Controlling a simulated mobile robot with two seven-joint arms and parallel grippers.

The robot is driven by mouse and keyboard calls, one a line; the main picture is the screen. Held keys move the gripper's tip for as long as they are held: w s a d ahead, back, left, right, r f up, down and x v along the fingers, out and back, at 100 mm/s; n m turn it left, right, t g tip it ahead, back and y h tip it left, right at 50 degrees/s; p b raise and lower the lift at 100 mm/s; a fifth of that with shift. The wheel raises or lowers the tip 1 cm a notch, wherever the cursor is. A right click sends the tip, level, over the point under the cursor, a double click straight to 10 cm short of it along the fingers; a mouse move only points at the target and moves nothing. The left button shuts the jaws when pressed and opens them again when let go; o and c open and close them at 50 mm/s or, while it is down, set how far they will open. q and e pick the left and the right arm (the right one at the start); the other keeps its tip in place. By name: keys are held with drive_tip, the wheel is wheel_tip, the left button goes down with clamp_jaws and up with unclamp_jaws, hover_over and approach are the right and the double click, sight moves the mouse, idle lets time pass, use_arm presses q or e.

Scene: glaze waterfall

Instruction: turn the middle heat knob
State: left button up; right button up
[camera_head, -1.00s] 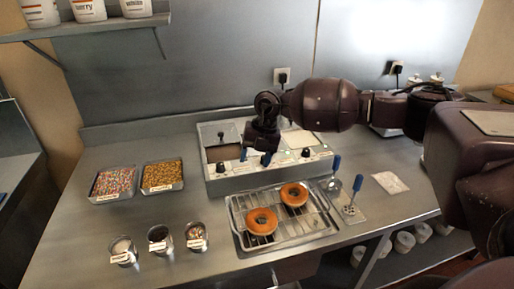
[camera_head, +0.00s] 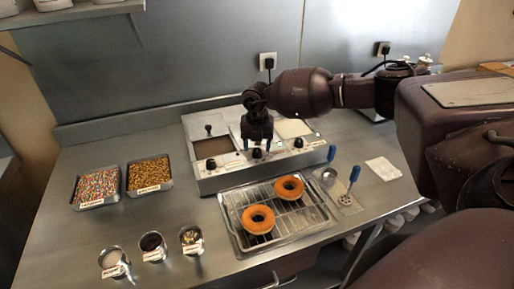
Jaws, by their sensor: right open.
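The glaze warmer (camera_head: 222,181) is a metal box with dark knobs along its sloped front. The middle heat knob (camera_head: 257,153) shows just below and between the blue fingertips of my right gripper (camera_head: 257,146). The right gripper is open, points down, and has one finger on each side of the knob's line. I cannot tell whether the fingers touch it. The left knob (camera_head: 211,164) and the right knob (camera_head: 298,142) are uncovered. My left gripper is not in view.
A wire rack (camera_head: 287,221) with two orange-brown donuts stands in front of the warmer. Sprinkle trays (camera_head: 97,188) and several small cups (camera_head: 191,238) are at left. Blue-handled tools (camera_head: 350,181) and a white napkin (camera_head: 383,168) lie at right.

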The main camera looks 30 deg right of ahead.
drive_tip(key=shift+f, duration=1.05)
drive_tip(key=c, duration=0.9)
